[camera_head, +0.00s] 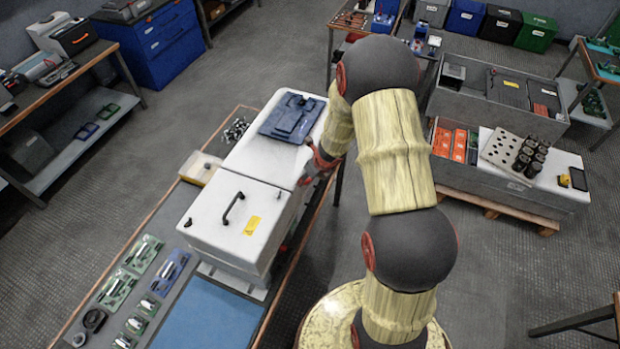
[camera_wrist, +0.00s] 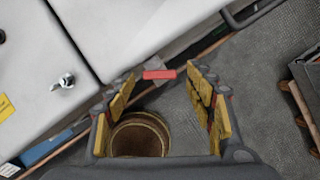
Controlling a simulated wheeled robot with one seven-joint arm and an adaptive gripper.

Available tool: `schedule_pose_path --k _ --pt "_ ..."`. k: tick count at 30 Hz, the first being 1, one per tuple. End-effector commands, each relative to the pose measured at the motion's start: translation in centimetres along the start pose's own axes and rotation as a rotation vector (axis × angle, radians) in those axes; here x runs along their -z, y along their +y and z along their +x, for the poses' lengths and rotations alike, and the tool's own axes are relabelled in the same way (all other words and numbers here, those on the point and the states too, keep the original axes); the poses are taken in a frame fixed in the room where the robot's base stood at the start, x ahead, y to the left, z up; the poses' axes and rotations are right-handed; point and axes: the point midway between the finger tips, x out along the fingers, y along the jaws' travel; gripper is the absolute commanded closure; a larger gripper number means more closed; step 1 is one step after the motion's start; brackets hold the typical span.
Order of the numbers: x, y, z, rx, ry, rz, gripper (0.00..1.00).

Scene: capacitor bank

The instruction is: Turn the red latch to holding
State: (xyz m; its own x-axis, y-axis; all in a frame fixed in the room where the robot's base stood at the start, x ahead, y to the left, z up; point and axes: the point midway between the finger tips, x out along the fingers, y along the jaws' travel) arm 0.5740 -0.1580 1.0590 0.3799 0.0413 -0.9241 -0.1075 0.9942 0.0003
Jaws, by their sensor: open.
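The red latch (camera_wrist: 159,74) shows in the wrist view as a small red bar on the side of the white cabinet (camera_wrist: 120,28), near the seam between its two parts. My gripper (camera_wrist: 163,82) is open, with its yellow-padded fingers on either side of the latch in the picture. The latch lies near the fingertips, and I see no contact; the depth gap is unclear. In the head view, my gripper (camera_head: 318,163) is at the right side of the white cabinet (camera_head: 240,215), partly hidden by my arm. I cannot make out the latch there.
The cabinet stands on a long bench with a black-handled lid (camera_head: 232,208), a blue tray (camera_head: 292,117) and a blue mat (camera_head: 207,316). A wing nut (camera_wrist: 66,80) shows on the cabinet. A grey crate (camera_head: 490,185) on a pallet stands right. Floor lies between.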

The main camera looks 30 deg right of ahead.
Motion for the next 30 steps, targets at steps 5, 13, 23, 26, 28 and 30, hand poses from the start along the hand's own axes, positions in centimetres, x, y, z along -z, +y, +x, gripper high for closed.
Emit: schedule_pose_path --k 5,13,23,26,28,30 --pt "-0.1 -0.1 -2.5 0.001 -0.002 0.000 0.45" --pt "-0.1 -0.1 -5.8 0.001 -0.001 0.001 0.45" --pt "0.1 0.0 -7.2 0.001 0.001 0.001 0.45" --pt "0.1 0.0 -7.2 0.000 0.001 0.001 0.45" --pt "0.0 0.0 -7.2 0.000 0.001 0.001 0.45" --pt "0.0 0.0 -7.2 0.000 0.001 0.000 0.48"
